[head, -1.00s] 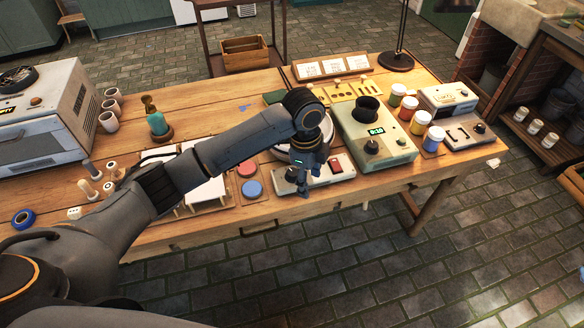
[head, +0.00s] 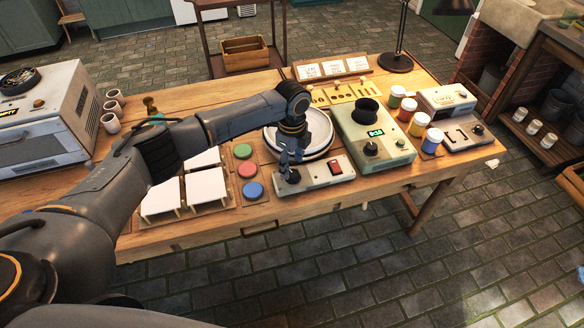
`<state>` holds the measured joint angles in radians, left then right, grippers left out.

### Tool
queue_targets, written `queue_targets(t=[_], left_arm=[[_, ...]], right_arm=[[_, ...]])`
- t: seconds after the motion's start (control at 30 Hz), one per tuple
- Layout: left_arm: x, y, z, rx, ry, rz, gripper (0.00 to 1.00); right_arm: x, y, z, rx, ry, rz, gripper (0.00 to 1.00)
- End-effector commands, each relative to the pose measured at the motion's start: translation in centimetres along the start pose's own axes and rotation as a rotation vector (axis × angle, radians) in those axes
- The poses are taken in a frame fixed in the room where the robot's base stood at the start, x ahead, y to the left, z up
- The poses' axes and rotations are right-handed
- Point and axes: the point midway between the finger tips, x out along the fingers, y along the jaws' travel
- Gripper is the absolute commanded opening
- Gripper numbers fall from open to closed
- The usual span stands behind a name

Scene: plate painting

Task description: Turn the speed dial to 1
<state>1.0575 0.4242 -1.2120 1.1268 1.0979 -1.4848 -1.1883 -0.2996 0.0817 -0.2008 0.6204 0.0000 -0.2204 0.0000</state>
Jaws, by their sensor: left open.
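A pale control box (head: 318,180) sits at the table's front edge, in front of a round white turntable or plate (head: 318,135). My right gripper is not in view.
A beige machine (head: 372,140) with a green display and its own knob stands to the right. Paint jars (head: 417,124) and a grey device (head: 448,103) are beyond it.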

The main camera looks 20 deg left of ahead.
Motion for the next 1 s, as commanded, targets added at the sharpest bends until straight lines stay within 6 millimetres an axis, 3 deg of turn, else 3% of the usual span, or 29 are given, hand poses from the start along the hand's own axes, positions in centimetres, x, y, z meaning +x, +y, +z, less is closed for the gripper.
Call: queue_targets(t=[0.2, 0.57, 0.6, 0.87, 1.0], left_arm=[[2.8, 0.0, 0.0, 0.000, 0.000, 0.002, 0.56], [3.4, 0.0, 0.0, 0.000, 0.000, -0.001, 0.56], [3.4, 0.0, 0.0, 0.000, 0.000, 0.000, 0.54], [3.4, 0.0, 0.0, 0.000, 0.000, 0.000, 0.02], [3.4, 0.0, 0.0, -0.003, 0.000, 0.000, 0.01]], right_arm=[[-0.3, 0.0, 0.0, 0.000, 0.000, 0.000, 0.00], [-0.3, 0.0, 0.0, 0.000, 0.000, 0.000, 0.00], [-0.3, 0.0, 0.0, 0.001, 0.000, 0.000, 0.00], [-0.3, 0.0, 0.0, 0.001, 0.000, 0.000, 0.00], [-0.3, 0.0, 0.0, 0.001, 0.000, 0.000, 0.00]])
